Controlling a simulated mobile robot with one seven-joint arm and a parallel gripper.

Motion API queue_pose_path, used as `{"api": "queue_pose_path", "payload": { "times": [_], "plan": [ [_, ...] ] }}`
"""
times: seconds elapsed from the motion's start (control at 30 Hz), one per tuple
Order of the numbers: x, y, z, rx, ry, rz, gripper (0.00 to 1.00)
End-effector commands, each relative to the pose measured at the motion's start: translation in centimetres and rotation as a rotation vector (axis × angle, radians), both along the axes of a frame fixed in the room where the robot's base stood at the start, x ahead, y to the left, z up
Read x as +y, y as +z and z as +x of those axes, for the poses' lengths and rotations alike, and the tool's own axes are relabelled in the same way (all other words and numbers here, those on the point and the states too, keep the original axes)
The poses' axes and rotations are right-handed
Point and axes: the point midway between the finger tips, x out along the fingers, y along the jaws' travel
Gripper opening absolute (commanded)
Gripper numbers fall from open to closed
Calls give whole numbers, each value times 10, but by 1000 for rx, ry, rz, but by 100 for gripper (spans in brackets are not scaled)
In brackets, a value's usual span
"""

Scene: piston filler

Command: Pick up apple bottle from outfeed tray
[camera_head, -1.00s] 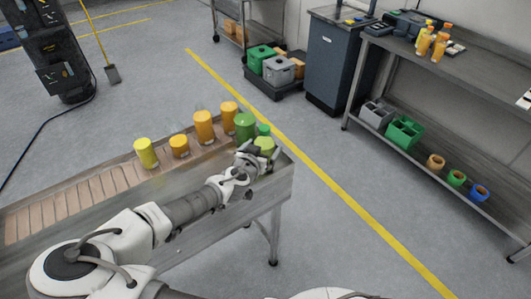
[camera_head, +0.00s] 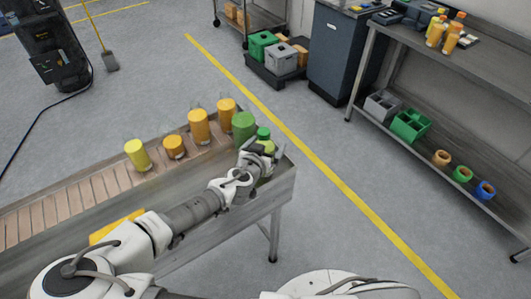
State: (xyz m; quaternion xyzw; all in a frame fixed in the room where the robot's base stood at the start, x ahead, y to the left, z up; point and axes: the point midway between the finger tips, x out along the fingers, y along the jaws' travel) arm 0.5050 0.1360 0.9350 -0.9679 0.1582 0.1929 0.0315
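The outfeed tray (camera_head: 70,212) is a long metal trough with a slatted bed, running from the left edge to the centre. A light-green bottle with a green cap (camera_head: 264,134), likely the apple bottle, stands at its right end, partly hidden by my gripper. My gripper (camera_head: 263,152) is at this bottle, its fingers seeming to lie on either side of it. Whether they touch it cannot be seen. A larger green container (camera_head: 244,124) stands just left of the bottle, close to my gripper.
Two taller orange containers (camera_head: 199,126) (camera_head: 227,111), a short orange one (camera_head: 174,146) and a yellow one (camera_head: 137,154) stand along the tray. A yellow object (camera_head: 117,228) shows beside my arm. A shelf bench (camera_head: 400,75) stands right; open floor lies between.

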Motion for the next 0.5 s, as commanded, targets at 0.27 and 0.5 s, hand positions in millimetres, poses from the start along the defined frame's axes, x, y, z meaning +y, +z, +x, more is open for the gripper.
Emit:
{"api": "queue_pose_path", "payload": {
  "times": [0.27, 0.5],
  "plan": [
    [0, -1, -2, 0, 1, -1, 100],
    [0, -1, -1, 0, 1, -1, 75]
  ]
}}
